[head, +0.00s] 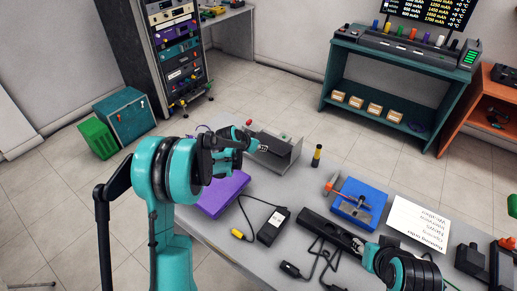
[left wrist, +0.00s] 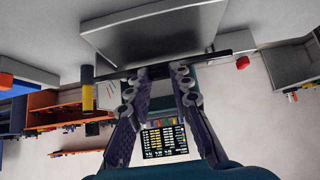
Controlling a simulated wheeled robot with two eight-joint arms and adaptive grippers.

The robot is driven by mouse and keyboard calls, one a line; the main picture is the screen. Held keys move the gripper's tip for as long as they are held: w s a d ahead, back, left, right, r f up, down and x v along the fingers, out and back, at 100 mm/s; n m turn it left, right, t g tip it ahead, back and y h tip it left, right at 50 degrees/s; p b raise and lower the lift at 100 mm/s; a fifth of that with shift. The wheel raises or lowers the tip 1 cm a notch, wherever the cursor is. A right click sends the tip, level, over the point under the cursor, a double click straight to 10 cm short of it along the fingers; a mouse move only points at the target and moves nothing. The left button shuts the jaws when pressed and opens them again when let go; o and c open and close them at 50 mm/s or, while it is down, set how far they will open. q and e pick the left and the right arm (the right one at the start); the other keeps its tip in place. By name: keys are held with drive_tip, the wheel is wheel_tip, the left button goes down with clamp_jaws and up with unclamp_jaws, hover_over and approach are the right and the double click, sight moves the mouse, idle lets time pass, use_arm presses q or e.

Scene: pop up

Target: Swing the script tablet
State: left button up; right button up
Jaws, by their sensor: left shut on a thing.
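The tablet appears to be the grey flat panel (head: 277,150) standing at the table's far left edge, with a red knob behind its top. In the left wrist view it shows as a broad grey slab (left wrist: 155,35). My left gripper (head: 259,146) reaches in from the left and is shut at the panel's near edge; its fingertips (left wrist: 160,72) meet a thin dark bar along that edge. Exactly what lies between the fingers is partly hidden. My right arm (head: 402,266) is at the lower right; its gripper cannot be made out clearly.
The grey table (head: 300,188) also holds a purple case (head: 221,193), a black adapter (head: 273,226), a yellow-black cylinder (head: 317,156), a blue box (head: 358,203), a long black bar (head: 331,231) and a white sheet (head: 418,224). A teal shelf (head: 400,62) and a rack stand behind.

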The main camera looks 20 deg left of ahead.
use_arm(q)
drive_tip(key=shift+w+d+r+p, duration=0.1)
drive_tip(key=shift+w+r+p, duration=0.25)
drive_tip(key=shift+r, duration=0.25)
drive_tip(key=shift+w+d+r+p, duration=0.1)
drive_tip(key=shift+w+r+p, duration=0.2)
drive_tip(key=shift+r, duration=0.3)
drive_tip(key=shift+w, duration=0.1)
drive_tip(key=shift+w+d+r+p, duration=0.2)
drive_tip(key=shift+w+r+p, duration=0.25)
drive_tip(key=shift+r, duration=0.2)
drive_tip(key=shift+w+d+r+p, duration=0.2)
drive_tip(key=shift+w+r+p, duration=0.15)
drive_tip(key=shift+w+r, duration=0.25)
drive_tip(key=o, duration=1)
drive_tip(key=shift+s, duration=0.1)
